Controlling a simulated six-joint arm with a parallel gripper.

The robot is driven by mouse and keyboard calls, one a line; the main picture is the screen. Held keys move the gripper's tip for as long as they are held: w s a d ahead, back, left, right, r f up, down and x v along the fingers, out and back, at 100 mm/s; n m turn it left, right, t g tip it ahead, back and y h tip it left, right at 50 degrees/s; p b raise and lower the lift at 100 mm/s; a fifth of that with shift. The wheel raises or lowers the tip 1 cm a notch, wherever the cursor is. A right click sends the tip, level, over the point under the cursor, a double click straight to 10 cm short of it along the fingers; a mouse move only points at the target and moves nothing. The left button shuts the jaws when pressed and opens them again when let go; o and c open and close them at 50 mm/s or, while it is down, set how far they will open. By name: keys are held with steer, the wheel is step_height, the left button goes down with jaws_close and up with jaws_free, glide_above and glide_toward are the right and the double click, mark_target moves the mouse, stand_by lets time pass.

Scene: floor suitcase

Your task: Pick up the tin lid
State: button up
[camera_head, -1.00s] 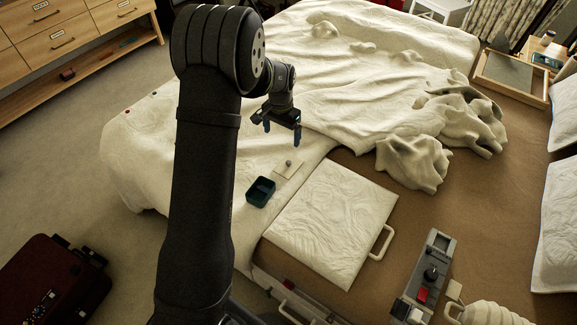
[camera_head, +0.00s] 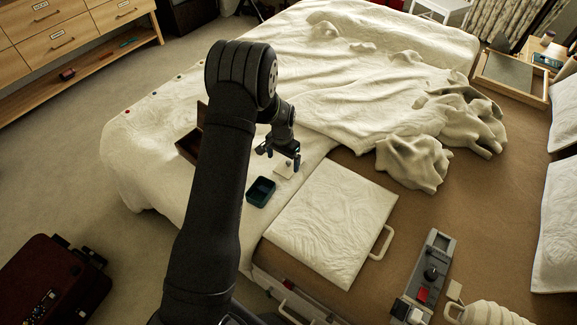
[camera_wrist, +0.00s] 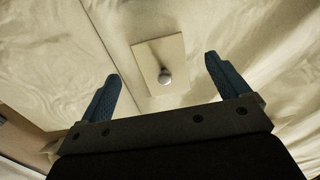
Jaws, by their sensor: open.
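The tin lid is a flat cream square (camera_head: 281,173) with a small round grey knob, lying on the pale bed cover. In the wrist view the lid (camera_wrist: 147,62) lies ahead of my gripper, its knob between the two finger lines. My gripper (camera_head: 283,161) is open and empty, its blue fingers apart, and hangs close over the lid, partly hiding it in the head view. In the wrist view the fingers (camera_wrist: 162,69) stand either side of the lid without visibly touching it. The open dark teal tin (camera_head: 260,192) sits just left of and nearer than the lid.
A brown box (camera_head: 187,148) stands behind my arm on the left. A white quilted panel (camera_head: 335,220) with a handle lies to the right of the tin. A grey control box (camera_head: 430,270) and crumpled bedding (camera_head: 415,160) are farther right.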

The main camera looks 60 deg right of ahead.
mark_target(284, 171)
step_height(284, 171, down, 4)
steer(key=shift+s+f, duration=0.1)
steer(key=shift+f, duration=0.05)
steer(key=c, duration=1)
steer(key=shift+c, duration=0.2)
steer(key=shift+r, duration=0.6)
step_height(284, 171, up, 3)
steer(key=shift+f, duration=0.2)
steer(key=s+a+r, duration=0.1)
steer(key=s+r, duration=0.6)
steer(key=s, duration=0.4)
steer(key=w+a+n, duration=0.1)
steer(key=w+a, duration=1)
steer(key=a, duration=0.4)
steer(key=shift+w+f, duration=0.1)
steer(key=shift+f, duration=2.9)
